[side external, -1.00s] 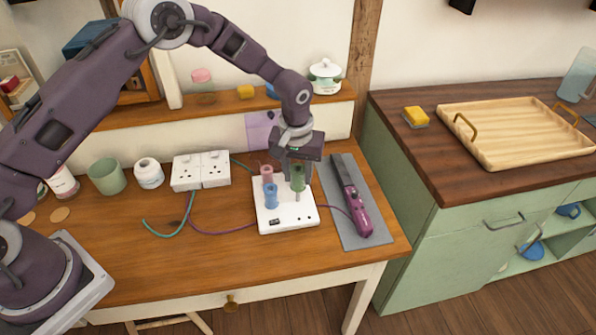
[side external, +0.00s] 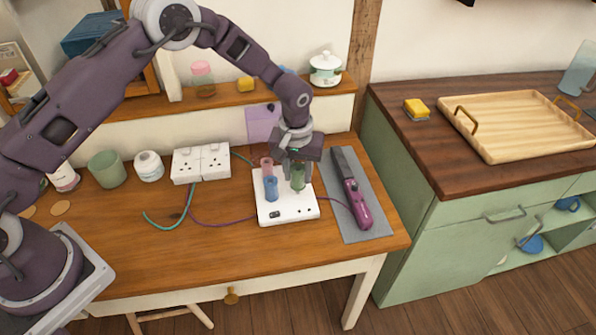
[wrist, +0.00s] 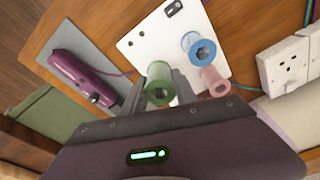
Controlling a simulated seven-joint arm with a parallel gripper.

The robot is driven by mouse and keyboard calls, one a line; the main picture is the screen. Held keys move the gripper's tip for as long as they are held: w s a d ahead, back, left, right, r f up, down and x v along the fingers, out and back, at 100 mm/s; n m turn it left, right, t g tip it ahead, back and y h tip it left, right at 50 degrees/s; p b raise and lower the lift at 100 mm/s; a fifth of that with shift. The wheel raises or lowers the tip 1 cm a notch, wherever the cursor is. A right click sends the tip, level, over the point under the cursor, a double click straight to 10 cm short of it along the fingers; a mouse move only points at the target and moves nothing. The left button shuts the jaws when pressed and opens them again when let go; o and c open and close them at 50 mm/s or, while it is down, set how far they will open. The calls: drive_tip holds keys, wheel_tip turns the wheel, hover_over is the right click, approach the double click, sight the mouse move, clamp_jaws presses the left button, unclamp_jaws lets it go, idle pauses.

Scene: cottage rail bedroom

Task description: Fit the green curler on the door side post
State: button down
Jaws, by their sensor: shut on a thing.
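The green curler (side external: 298,177) is upright between the fingers of my gripper (side external: 298,166), which is shut on it. It is over the right back part of the white heater base (side external: 284,213). Its lower end is close to the base top; I cannot tell whether it touches or how far the post is inside it. The wrist view shows the green curler (wrist: 159,85) between the fingertips (wrist: 160,92). A blue curler (side external: 271,189) and a pink curler (side external: 266,166) stand on the base, left of the green one.
A purple hair iron (side external: 357,204) lies on a grey mat (side external: 347,227) right of the base. White sockets (side external: 201,164), a white jar (side external: 149,167) and a green cup (side external: 106,169) stand to the left. A purple cord (side external: 225,225) crosses the table.

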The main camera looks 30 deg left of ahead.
drive_tip(key=shift+f, duration=0.25)
drive_tip(key=shift+f, duration=0.5)
drive_tip(key=shift+f, duration=0.2)
idle(0.3)
drive_tip(key=shift+f, duration=0.4)
drive_tip(key=c, duration=0.9)
unclamp_jaws()
drive_tip(key=shift+r, duration=0.1)
drive_tip(key=r, duration=0.7)
drive_tip(key=shift+s+d, duration=0.15)
drive_tip(key=shift+s, duration=0.25)
drive_tip(key=shift+f, duration=0.1)
